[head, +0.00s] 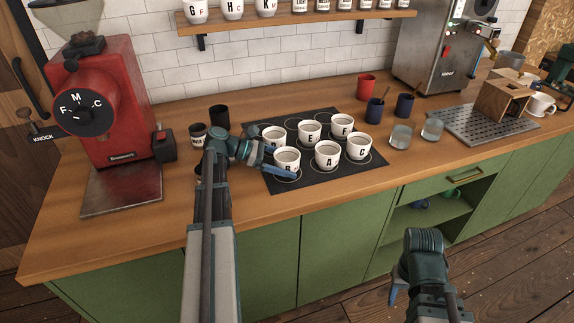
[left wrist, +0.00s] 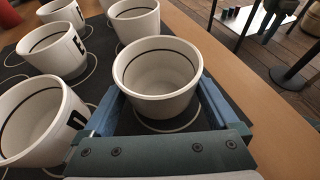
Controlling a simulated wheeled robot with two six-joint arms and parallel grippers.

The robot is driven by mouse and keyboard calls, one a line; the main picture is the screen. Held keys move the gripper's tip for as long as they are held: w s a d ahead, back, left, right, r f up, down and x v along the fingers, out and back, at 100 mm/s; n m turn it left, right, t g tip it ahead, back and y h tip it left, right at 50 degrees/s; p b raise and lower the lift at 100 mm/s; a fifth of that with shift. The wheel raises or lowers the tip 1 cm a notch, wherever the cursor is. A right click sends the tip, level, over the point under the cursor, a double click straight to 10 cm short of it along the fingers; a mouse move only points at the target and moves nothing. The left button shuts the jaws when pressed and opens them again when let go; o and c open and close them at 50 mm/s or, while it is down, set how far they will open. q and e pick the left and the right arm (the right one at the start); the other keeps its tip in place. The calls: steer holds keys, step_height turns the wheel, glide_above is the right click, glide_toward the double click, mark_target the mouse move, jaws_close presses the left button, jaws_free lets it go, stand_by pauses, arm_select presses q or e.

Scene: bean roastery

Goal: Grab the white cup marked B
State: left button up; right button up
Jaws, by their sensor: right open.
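The white cup marked B (head: 287,159) stands upright at the front left of the dark mat (head: 330,182). Its letter is partly covered by my left gripper (head: 274,170). In the left wrist view the cup (left wrist: 157,80) is empty and sits between the two blue fingers of my left gripper (left wrist: 160,108). The fingers are spread on either side, with dark mat showing beside its lower body, so I see no clear grip. My right gripper (head: 394,290) is open, low in front of the counter, away from the cups.
Cup A (head: 327,155) stands just right of B, with cups E (head: 309,132), F (head: 342,125) and C (head: 359,146) beyond. Another white cup (head: 273,136) is close behind B. A red grinder (head: 115,110) stands left; grey cups (head: 401,136) stand right.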

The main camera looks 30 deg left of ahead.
mark_target(287, 154)
arm_select(q)
steer(key=c, duration=0.8)
steer(key=shift+o, duration=0.2)
steer(key=shift+r, duration=0.1)
steer(key=shift+r+p, duration=0.6)
steer(key=shift+p, duration=0.15)
steer(key=r+p, duration=0.2)
steer(key=shift+s+r+p, duration=0.2)
steer(key=shift+r+p, duration=0.2)
steer(key=s+d, duration=0.1)
steer(key=s, duration=0.4)
steer(key=s+d, duration=0.1)
steer(key=s, duration=0.4)
steer(key=s+d, duration=0.1)
steer(key=s, duration=0.4)
steer(key=shift+s+r+p, duration=0.15)
steer(key=shift+r+p, duration=0.2)
steer(key=shift+r, duration=0.05)
